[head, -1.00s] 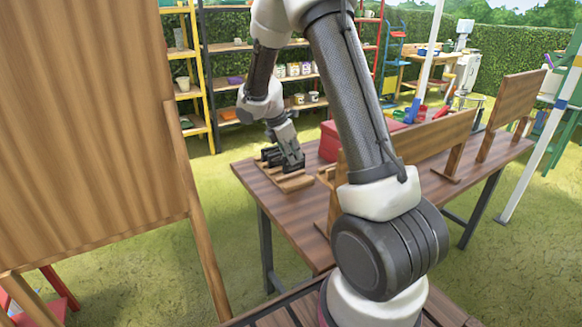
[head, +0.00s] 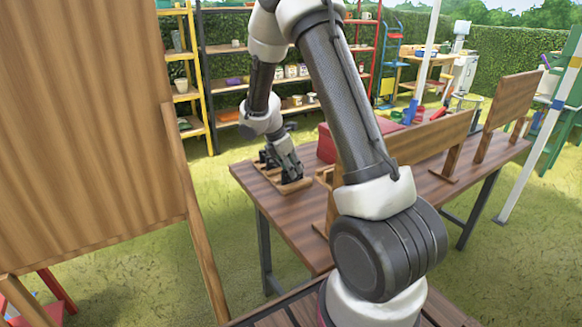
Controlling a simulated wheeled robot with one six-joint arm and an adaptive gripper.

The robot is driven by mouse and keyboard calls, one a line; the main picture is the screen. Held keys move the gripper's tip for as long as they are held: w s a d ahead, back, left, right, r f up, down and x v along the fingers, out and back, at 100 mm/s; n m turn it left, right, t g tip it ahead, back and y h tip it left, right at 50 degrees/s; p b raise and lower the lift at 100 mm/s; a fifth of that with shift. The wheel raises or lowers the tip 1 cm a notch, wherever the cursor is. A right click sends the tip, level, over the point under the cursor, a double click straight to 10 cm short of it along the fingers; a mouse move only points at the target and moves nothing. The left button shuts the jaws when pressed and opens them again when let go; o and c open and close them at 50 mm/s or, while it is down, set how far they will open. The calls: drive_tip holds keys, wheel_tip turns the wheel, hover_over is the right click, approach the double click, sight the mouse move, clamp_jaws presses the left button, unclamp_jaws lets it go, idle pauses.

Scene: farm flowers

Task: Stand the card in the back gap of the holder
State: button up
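My gripper (head: 284,170) is at the far left end of the brown table, low over a flat light-wood piece (head: 287,187) with slots or ridges. Dark parts stand beside the fingers; I cannot tell whether they are finger parts or things in the wood piece. The fingers are too small to show whether they are open or shut. Another small light-wood piece (head: 324,176) lies just right of it, partly behind my arm. I cannot tell which wooden piece is the holder. No card can be made out.
A red box (head: 327,146) stands behind the gripper on the table (head: 290,222). Upright wooden boards (head: 432,137) stand along the table to the right. A large wooden panel (head: 85,130) fills the left foreground. Shelves (head: 232,90) stand behind on grass.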

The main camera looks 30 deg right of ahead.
drive_tip(key=v, duration=1.2)
drive_tip(key=s+r+m, duration=0.4)
drive_tip(key=s+r, duration=0.2)
drive_tip(key=r, duration=0.1)
drive_tip(key=s+a+r+m+t+y, duration=0.1)
drive_tip(key=s+r+m+t+y, duration=0.1)
drive_tip(key=s+m, duration=0.5)
drive_tip(key=s+a+r+m+t+y, duration=0.1)
drive_tip(key=s+r+m, duration=0.3)
drive_tip(key=s, duration=1.3)
drive_tip(key=m+t+y, duration=0.1)
drive_tip(key=m, duration=0.2)
drive_tip(key=shift+s, duration=0.35)
